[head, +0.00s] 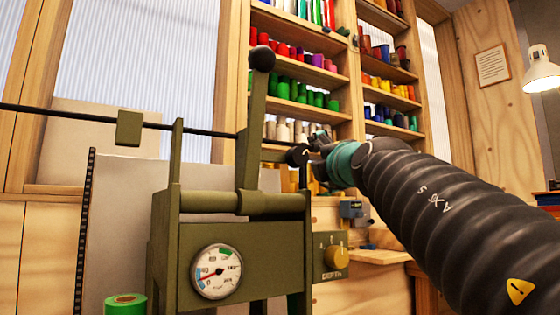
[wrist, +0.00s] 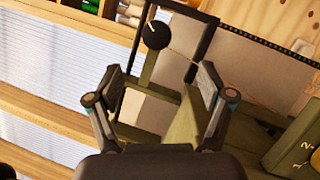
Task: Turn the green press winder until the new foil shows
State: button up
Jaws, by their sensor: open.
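An olive-green press (head: 232,245) stands in the head view, with an upright lever (head: 252,130) ending in a black ball. I cannot tell for sure which part is the winder. A green foil roll (head: 125,303) sits low at the left, partly cut off. My gripper (head: 308,158) is at the right of the lever, its fingers small and dark there. In the wrist view my gripper (wrist: 160,78) is open and empty. Beyond its fingers, the lever and its black ball (wrist: 156,35) show in the gap. No contact is visible.
A round gauge (head: 216,271) and a yellow depth knob (head: 336,257) are on the press front. A dark rod (head: 60,112) runs across at left, carrying a small olive block (head: 129,128). Shelves of coloured rolls (head: 300,93) stand behind. A lamp (head: 541,72) hangs at right.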

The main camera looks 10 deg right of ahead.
aim_at(300, 156)
jog(key=w+d+f+n+y+b, duration=0.2)
jog(key=d+f+n+b, duration=0.4)
jog(key=d, duration=0.1)
jog(key=s+a+r+n+y, duration=0.2)
jog(key=a+r+n+y, duration=0.2)
jog(key=n, duration=0.8)
jog(key=shift+t, duration=0.4)
jog(key=p+x, duration=0.5)
jog(key=x, duration=0.9)
jog(key=shift+a, duration=0.2)
jog(key=shift+c, duration=0.2)
jog(key=c, duration=1.1)
